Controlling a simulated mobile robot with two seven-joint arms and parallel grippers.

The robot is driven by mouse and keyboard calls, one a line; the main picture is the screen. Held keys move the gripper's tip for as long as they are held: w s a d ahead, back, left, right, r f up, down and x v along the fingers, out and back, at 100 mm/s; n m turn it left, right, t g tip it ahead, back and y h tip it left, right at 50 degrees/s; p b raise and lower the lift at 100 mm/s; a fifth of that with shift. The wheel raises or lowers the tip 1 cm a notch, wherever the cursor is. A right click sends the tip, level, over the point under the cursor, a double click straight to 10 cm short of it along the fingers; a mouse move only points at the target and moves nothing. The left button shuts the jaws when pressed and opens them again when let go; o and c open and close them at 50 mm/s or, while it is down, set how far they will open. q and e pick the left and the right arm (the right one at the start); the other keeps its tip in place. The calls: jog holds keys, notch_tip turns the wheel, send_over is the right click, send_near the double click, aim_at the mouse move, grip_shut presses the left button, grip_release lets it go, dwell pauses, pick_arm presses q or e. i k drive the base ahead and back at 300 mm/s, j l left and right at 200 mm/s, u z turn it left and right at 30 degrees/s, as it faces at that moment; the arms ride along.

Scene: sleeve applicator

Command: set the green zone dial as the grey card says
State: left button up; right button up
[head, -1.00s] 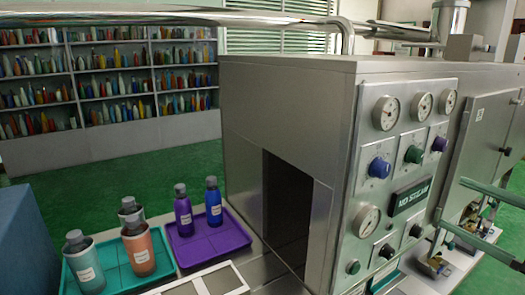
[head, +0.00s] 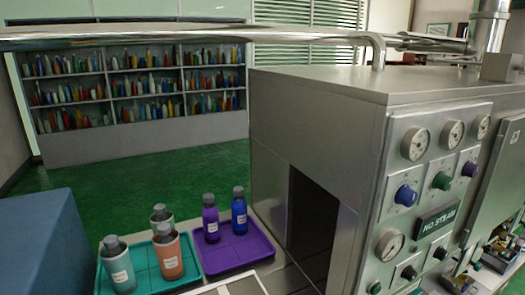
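The green zone dial (head: 442,180) is on the front panel of the steel machine, between a blue dial (head: 405,195) and a purple dial (head: 470,169). Its pointer setting is too small to read. A round gauge (head: 452,133) sits above it; its reading is also too small to tell. I cannot make out a grey card with a dial setting in this view. Neither of my grippers is in the head view.
The steel machine (head: 330,85) has a dark opening (head: 312,225) on its left side. A dark sign (head: 437,221) reads "NO STEAM". A teal tray (head: 195,262) and a purple tray (head: 250,255) hold bottles. A blue block (head: 40,240) stands at left. Green floor lies behind.

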aim_at(442, 182)
jog(key=z, duration=1.25)
jog(key=k+l+u, duration=0.25)
jog(key=k, duration=0.25)
jog(key=k+l+u, duration=0.25)
jog(key=k+l, duration=0.15)
jog(key=k, duration=0.1)
